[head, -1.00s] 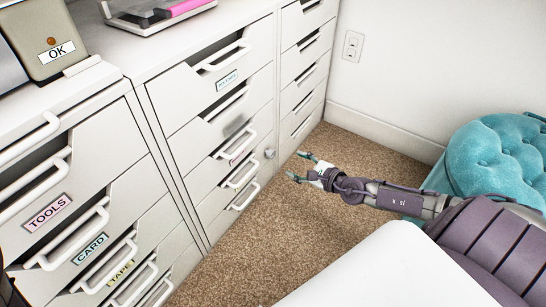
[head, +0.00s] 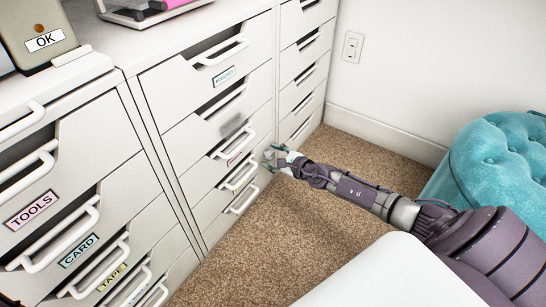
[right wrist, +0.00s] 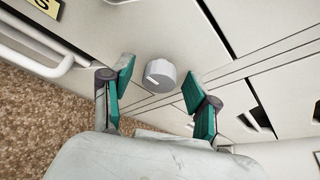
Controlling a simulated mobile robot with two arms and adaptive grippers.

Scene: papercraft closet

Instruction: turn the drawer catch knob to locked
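The drawer catch knob (right wrist: 160,76) is a round grey knob with a white mark on its face, on the white drawer front in the right wrist view. My right gripper (right wrist: 157,90) is open, with one green-padded finger on each side of the knob. Gaps show between the pads and the knob, so it is not gripped. In the head view my right gripper (head: 270,156) is at the right edge of the middle drawer cabinet (head: 190,83) and hides the knob. My left gripper is not in view.
White drawers with handles and labels such as TOOLS (head: 33,209) stand to the left. A teal tufted seat (head: 500,160) is at the right. A narrow drawer column (head: 303,70) stands beyond the knob. Brown carpet (head: 290,225) lies clear below my right arm.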

